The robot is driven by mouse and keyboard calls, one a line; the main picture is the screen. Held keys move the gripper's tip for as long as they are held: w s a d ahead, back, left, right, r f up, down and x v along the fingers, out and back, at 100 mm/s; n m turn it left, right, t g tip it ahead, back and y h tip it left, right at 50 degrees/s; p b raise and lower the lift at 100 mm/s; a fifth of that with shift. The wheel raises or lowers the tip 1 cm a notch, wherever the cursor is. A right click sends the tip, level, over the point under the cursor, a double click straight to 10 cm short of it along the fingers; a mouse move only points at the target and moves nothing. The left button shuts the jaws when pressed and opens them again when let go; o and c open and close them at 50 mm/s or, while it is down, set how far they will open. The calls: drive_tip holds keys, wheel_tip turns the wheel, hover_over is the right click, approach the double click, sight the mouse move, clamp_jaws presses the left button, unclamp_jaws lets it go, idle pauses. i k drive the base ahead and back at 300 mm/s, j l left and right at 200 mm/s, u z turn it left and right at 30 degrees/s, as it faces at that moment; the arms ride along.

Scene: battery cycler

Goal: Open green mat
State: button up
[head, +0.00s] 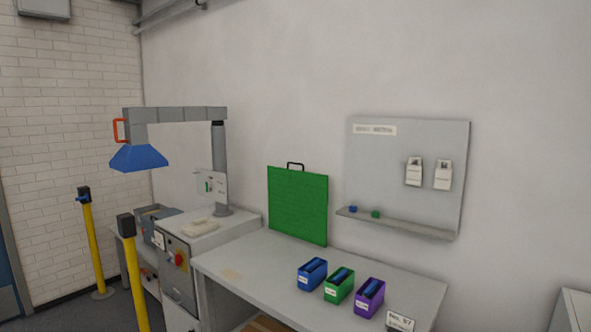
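The green mat (298,204) is an upright flat green panel at the back of the grey table, close to the wall. A dark handle (295,165) sits on its top edge. It stands nearly vertical, and its lower edge meets the table's back. My gripper is not in view, so I cannot see whether it is open or shut.
The grey table (240,267) carries blue (312,273), green (339,285) and purple (369,297) bins near its front right. A wall panel (400,160) with a small shelf hangs right. A machine (180,270), blue hood (139,158) and yellow post (135,280) stand left.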

sight(297, 201)
drive_tip(key=i+j+z, duration=0.1)
drive_tip(key=i, duration=0.5)
drive_tip(key=i+j, duration=0.35)
drive_tip(key=i, duration=0.25)
drive_tip(key=i+j+z, duration=0.15)
drive_tip(key=i, duration=0.45)
drive_tip(key=i+j+z, duration=0.1)
drive_tip(key=i+j, duration=0.3)
drive_tip(key=i, duration=0.2)
drive_tip(key=i+j+z, duration=0.1)
drive_tip(key=i+j, duration=0.3)
drive_tip(key=i, duration=0.2)
drive_tip(key=i+j, duration=0.4)
drive_tip(key=i, duration=0.15)
drive_tip(key=i+z, duration=0.1)
drive_tip(key=i, duration=0.4)
